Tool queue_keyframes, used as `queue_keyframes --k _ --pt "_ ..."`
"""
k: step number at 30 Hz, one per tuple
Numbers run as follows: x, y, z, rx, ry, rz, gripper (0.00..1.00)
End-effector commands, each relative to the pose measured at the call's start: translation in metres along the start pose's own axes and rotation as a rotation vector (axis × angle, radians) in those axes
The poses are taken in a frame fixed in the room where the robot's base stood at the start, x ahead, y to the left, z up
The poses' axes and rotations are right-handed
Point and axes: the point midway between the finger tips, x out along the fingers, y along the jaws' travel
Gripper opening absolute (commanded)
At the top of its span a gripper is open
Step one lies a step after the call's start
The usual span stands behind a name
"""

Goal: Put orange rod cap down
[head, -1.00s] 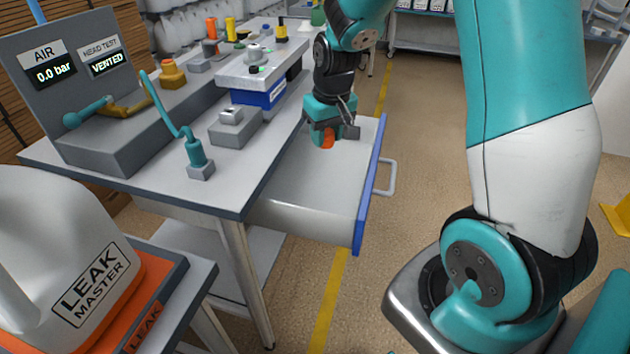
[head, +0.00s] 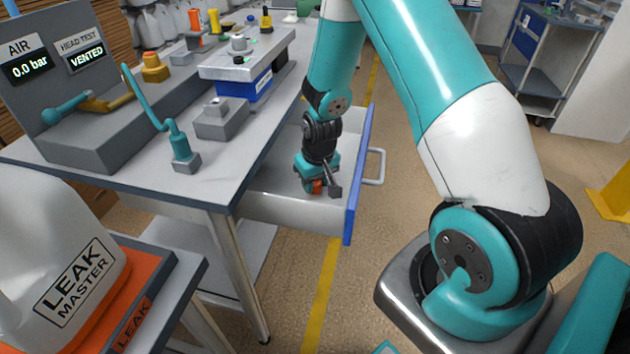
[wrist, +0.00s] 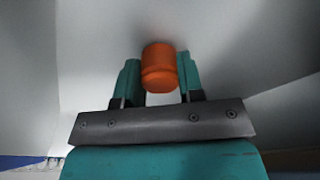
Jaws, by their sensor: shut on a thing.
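The orange rod cap (wrist: 159,68) sits between the two teal fingers of my gripper (wrist: 160,80) in the wrist view. In the head view my gripper (head: 314,190) is down inside the open drawer (head: 285,205), and a bit of the orange cap (head: 317,186) shows between the fingers. The gripper is shut on the cap. The cap is low, close to the pale drawer floor. I cannot tell whether it touches the floor.
The drawer's blue front (head: 359,175) with its handle (head: 375,167) stands to the right of my gripper. The workbench (head: 205,183) edge is to the left, with a grey block (head: 221,122) on top. The visible drawer floor is bare.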

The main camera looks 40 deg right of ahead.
Motion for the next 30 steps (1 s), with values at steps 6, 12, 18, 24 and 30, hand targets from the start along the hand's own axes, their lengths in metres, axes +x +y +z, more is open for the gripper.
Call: queue_keyframes --k 6,12,18,24,30 --pt "0.002 0.0 0.0 0.0 0.0 0.0 0.0" --pt "0.002 0.0 0.0 0.0 0.0 0.0 0.61" --pt "0.002 0.0 0.0 0.0 0.0 0.0 0.61" --pt "-0.013 0.0 -0.001 0.0 0.003 0.0 0.61" --pt "-0.055 0.0 -0.001 0.0 0.007 0.0 0.61"
